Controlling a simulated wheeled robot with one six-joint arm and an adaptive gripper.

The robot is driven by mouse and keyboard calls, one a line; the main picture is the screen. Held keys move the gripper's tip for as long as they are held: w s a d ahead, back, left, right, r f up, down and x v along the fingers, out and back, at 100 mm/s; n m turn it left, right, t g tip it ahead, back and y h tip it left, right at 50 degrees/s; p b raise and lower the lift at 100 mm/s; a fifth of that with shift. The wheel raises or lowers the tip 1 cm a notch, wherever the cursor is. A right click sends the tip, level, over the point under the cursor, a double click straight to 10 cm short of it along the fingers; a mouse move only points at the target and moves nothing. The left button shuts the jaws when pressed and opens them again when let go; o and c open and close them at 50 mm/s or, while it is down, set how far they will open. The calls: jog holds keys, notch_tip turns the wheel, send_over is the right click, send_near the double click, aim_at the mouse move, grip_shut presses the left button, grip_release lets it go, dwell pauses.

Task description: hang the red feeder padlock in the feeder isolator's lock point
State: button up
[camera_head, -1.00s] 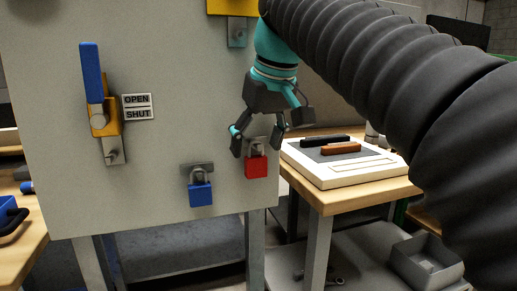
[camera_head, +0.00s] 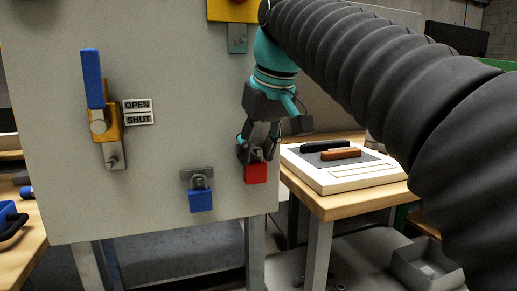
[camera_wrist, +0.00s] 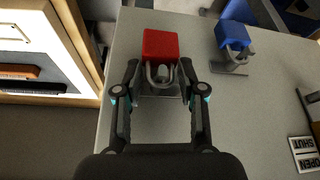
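The red padlock (camera_head: 257,174) hangs by its shackle from a small grey bracket at the lower right of the grey panel. It also shows in the wrist view (camera_wrist: 161,46), with its shackle towards me. My gripper (camera_head: 258,154) is at the shackle, its fingers partly open, one on each side; in the wrist view (camera_wrist: 160,66) small gaps show beside the padlock. A yellow isolator (camera_head: 105,120) with a raised blue handle and an OPEN/SHUT label has a grey lock tab (camera_head: 114,156) below. Another yellow unit (camera_head: 233,9), cut off at the top, has a holed tab (camera_head: 237,39). Neither is marked feeder.
A blue padlock (camera_head: 201,200) hangs on a bracket left of the red one. A wooden table (camera_head: 340,205) with a white tray (camera_head: 330,182) stands to the right, close to the panel's edge. The panel's middle is clear.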

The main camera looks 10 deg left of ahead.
jog(key=shift+o, duration=0.7)
jog(key=shift+f, duration=0.1)
